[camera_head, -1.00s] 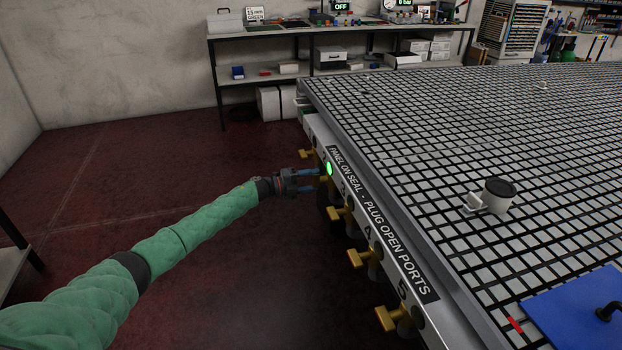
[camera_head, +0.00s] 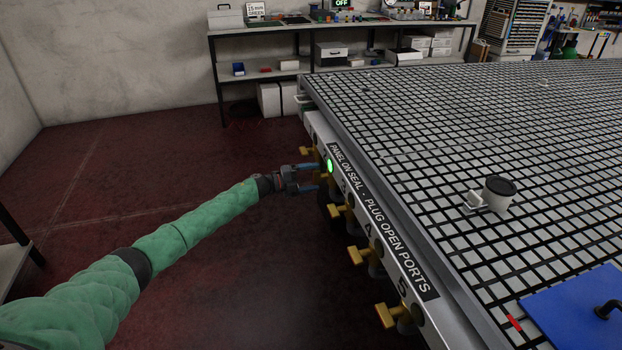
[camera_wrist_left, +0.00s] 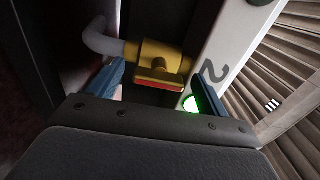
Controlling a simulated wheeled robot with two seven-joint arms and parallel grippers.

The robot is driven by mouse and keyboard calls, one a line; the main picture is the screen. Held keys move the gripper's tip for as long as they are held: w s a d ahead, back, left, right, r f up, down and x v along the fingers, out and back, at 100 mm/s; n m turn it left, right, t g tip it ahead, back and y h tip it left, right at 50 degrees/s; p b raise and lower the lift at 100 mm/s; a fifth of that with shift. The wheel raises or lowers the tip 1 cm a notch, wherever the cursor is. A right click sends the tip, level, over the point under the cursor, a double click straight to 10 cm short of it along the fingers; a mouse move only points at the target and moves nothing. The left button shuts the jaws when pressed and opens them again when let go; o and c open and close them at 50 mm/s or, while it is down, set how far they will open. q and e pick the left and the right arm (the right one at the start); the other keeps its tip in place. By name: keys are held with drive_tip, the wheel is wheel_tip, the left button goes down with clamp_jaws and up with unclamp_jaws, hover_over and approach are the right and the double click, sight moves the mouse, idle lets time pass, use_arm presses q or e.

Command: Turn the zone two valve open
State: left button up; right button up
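The zone two valve (camera_wrist_left: 165,58) is a brass-yellow body with a red strip on its handle, on a pale pipe beside the numeral 2 in the left wrist view. In the head view it is mostly hidden behind my left gripper (camera_head: 312,178), at the table's side rail. My left gripper (camera_wrist_left: 157,86) is open, with one blue finger on each side of the valve handle. Gaps show between the fingers and the handle. A green light (camera_head: 330,166) glows on the rail by the gripper; it also shows in the left wrist view (camera_wrist_left: 190,104). My right gripper is not in view.
More yellow valves (camera_head: 358,254) line the rail toward the front, and one (camera_head: 309,151) stands beyond my gripper. The grid table (camera_head: 440,130) fills the right, with a dark-topped cup (camera_head: 498,194) and a blue panel (camera_head: 580,310). The floor left of the rail is clear.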

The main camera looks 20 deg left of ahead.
use_arm(q)
drive_tip(key=v, duration=0.7)
drive_tip(key=shift+s+a+b, duration=0.25)
drive_tip(key=shift+a+b, duration=0.05)
drive_tip(key=shift+b, duration=0.05)
